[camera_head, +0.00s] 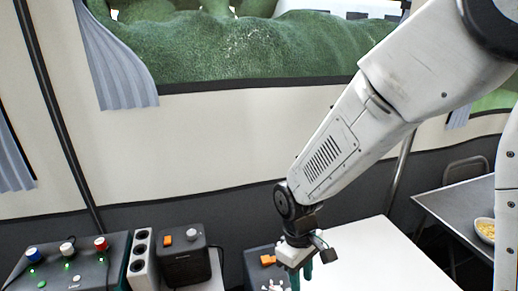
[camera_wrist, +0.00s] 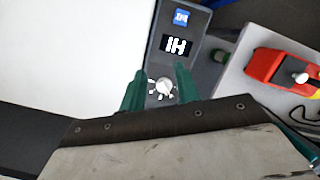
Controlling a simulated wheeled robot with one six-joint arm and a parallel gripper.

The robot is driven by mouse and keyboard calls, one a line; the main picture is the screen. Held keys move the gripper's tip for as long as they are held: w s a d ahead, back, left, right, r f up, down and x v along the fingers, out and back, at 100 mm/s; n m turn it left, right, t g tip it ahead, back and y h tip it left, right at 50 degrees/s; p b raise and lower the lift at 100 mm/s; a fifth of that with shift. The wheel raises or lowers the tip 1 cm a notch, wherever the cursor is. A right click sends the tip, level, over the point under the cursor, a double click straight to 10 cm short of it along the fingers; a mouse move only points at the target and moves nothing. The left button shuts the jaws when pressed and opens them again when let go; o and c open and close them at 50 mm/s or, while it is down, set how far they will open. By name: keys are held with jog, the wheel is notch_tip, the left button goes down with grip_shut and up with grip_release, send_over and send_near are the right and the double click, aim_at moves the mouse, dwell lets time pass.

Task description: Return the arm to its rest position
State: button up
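My gripper (camera_head: 302,276) hangs low over the work surface at the lower middle of the head view, at the end of my outstretched arm. In the wrist view its two teal fingers (camera_wrist: 160,88) are spread apart with nothing gripped between them. Between the fingers in that view shows a white knob (camera_wrist: 160,87) on a dark device (camera_wrist: 155,60) with a blue button and a lit display. I cannot tell how far the fingertips are from the knob. The device (camera_head: 257,257) also shows beside the gripper in the head view, partly cut off.
A dark box (camera_head: 186,262) with an orange button stands left of the gripper, next to a pale holder (camera_head: 141,262). A panel (camera_head: 72,266) with coloured knobs is farther left. The white tabletop (camera_head: 385,262) is clear. A red object (camera_wrist: 278,72) lies right in the wrist view.

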jog(key=s+d+r+m+t, duration=0.1)
jog(key=s+d+r+m, duration=0.3)
jog(key=s+d+r, duration=0.3)
jog(key=s+d+r+m+t+y, duration=0.1)
jog(key=s+d+r+m, duration=0.3)
jog(key=r, duration=1)
jog(key=s+d+t, duration=0.1)
jog(key=s+d, duration=0.2)
jog(key=d, duration=0.2)
jog(key=shift+d+r+m+t, duration=0.3)
jog(key=shift+d+r+m, duration=0.05)
jog(key=shift+r+m, duration=0.05)
jog(key=shift+s, duration=0.1)
